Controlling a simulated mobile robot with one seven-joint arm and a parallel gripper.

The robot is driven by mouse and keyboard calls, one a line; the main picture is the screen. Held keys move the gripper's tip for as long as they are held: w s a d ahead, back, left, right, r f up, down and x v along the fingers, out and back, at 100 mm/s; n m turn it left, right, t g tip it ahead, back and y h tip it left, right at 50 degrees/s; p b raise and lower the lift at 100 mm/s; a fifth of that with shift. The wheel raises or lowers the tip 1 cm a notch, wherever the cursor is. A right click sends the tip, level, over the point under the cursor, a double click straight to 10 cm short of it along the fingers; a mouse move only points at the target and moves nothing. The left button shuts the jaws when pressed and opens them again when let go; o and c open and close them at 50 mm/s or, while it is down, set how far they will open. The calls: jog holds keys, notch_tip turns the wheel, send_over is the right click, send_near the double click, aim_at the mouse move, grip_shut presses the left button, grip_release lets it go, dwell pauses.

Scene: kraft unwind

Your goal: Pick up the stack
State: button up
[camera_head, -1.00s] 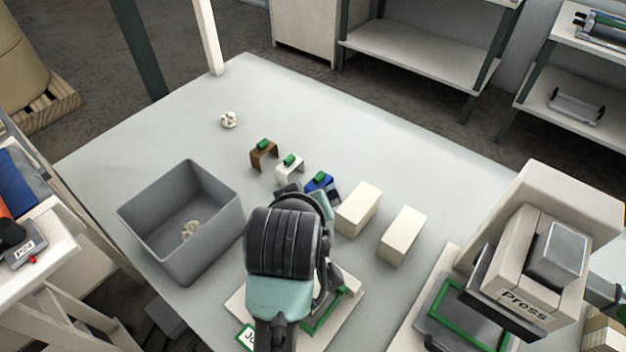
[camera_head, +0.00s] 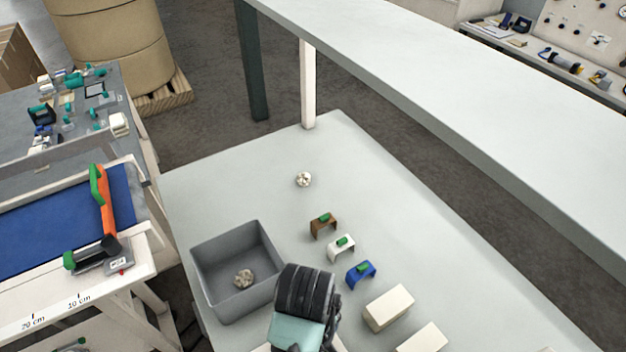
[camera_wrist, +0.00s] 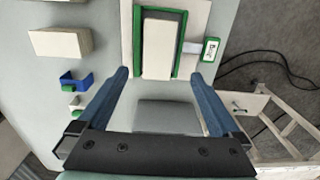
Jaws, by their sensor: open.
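In the wrist view a pale cream block (camera_wrist: 157,48), which may be the stack, lies inside a green-edged jig (camera_wrist: 138,45) on a white base. I cannot make out separate layers in it. My gripper (camera_wrist: 159,74) is open and empty, its two blue-grey fingers apart near the block's lower end. The block is not between the fingers. In the head view my dark wrist (camera_head: 304,292) hides the jig area, and the fingertips do not show there.
Two cream blocks, one nearer (camera_head: 424,338) and one farther (camera_head: 388,308), stand on the table (camera_head: 400,235). Blue (camera_head: 361,273), white (camera_head: 341,247) and brown (camera_head: 323,225) clips line up beyond. A grey bin (camera_head: 222,300) holds a crumpled piece; another crumpled piece (camera_head: 304,179) lies behind.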

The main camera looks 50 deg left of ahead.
jog(key=f+p, duration=0.1)
jog(key=f, duration=0.6)
jog(key=f+p, duration=0.1)
jog(key=f, duration=0.2)
jog(key=shift+w+d+f+p, duration=0.15)
jog(key=shift+d+f+p, duration=0.1)
jog(key=shift+p, duration=0.1)
jog(key=shift+r, duration=0.1)
grip_shut()
